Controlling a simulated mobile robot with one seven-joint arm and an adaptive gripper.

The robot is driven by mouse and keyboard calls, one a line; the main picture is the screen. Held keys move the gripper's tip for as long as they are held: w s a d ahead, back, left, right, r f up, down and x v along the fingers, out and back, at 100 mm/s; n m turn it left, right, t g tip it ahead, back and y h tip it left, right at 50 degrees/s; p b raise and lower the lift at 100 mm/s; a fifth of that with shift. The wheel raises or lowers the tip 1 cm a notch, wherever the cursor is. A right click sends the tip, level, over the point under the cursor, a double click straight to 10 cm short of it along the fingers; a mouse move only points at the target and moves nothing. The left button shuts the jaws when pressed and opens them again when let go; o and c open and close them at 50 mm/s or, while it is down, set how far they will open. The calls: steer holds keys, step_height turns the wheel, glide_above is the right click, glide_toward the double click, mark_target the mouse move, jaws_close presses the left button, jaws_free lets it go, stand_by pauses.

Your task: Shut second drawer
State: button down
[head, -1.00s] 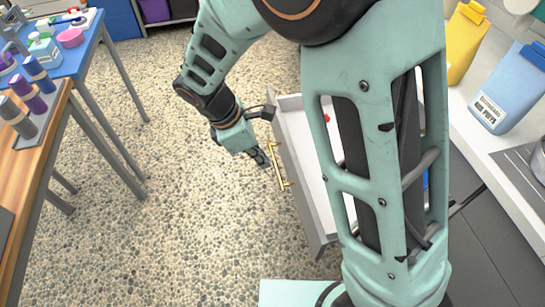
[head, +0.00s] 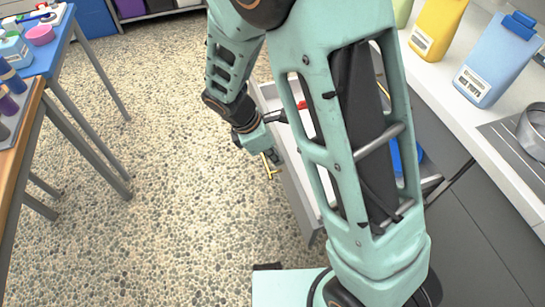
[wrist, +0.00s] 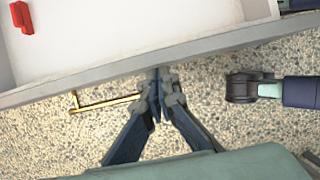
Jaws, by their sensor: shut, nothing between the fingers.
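The open drawer (head: 302,197) sticks out from the cabinet under the white counter. Its grey front carries a brass bar handle (head: 268,166), and its pale inside is partly hidden behind my arm. In the wrist view the drawer (wrist: 130,28) fills the top, with the handle (wrist: 105,104) to the left of my fingers. My gripper (head: 276,157) is shut and empty at the outer side of the drawer front. In the wrist view its fingertips (wrist: 157,85) are at the front's edge beside the handle; whether they touch is not clear.
A red item (wrist: 22,17) lies in the drawer. The white counter (head: 462,107) at right holds a yellow container (head: 437,28) and a blue container (head: 497,60). A blue table (head: 45,55) and a wooden table (head: 22,125) stand at left. The pebbled floor between is clear.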

steer(key=w+d+p, duration=0.3)
steer(key=d, duration=0.8)
steer(key=w+d+p, duration=0.3)
steer(key=d, duration=0.9)
steer(key=w+d+p, duration=0.3)
steer(key=d, duration=0.8)
steer(key=shift+w+d, duration=0.15)
steer(key=shift+w, duration=0.25)
